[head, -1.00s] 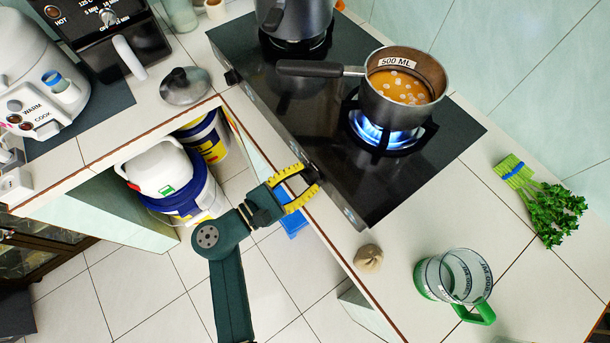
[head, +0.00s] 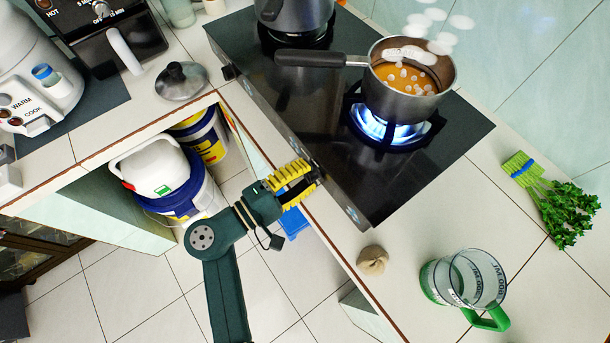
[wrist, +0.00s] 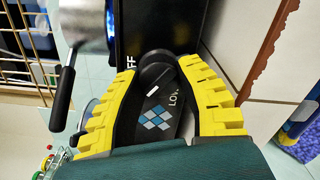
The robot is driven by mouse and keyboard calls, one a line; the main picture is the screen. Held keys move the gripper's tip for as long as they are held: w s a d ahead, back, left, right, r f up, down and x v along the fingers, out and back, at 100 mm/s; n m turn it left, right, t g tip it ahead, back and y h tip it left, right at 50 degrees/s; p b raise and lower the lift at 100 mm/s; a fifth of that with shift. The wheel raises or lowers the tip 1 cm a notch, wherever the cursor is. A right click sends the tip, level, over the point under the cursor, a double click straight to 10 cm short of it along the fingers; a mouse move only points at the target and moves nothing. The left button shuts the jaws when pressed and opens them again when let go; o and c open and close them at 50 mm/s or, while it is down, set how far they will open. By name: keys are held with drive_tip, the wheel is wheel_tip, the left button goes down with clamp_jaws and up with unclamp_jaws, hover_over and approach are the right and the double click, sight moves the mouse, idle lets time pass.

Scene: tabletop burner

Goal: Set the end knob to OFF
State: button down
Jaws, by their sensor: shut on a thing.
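The end knob (wrist: 157,68) is black and round with a short white mark, on the stove's front panel. In the wrist view, my gripper (wrist: 159,66) has its yellow ribbed fingers closed on both sides of it. Part of an OFF label shows above the left finger, and LOW shows below the knob. In the head view, my gripper (head: 315,170) is at the front edge of the black stove (head: 375,200), and its fingers mostly hide the knob. A blue flame (head: 378,126) burns under the near pot.
A pot (head: 420,95) of bubbling orange liquid sits on the lit burner, white puffs above it, its handle (head: 310,59) pointing left. A second pot (head: 292,15) stands on the far burner. A beige lump (head: 372,260), a glass jug (head: 470,282) and herbs (head: 560,212) are on the right counter.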

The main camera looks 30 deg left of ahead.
drive_tip(key=m+b, duration=0.1)
drive_tip(key=m, duration=0.1)
drive_tip(key=m+b, duration=0.3)
drive_tip(key=m, duration=0.1)
drive_tip(key=shift+f+b, duration=0.3)
drive_tip(key=shift+f, duration=0.05)
drive_tip(key=m+b, duration=0.2)
drive_tip(key=shift+m, duration=0.4)
drive_tip(key=shift+r+m+b, duration=0.25)
drive_tip(key=shift+m+b, duration=0.55)
drive_tip(key=shift+m, duration=0.2)
drive_tip(key=c, duration=0.6)
unclamp_jaws()
drive_tip(key=shift+w+r, duration=0.1)
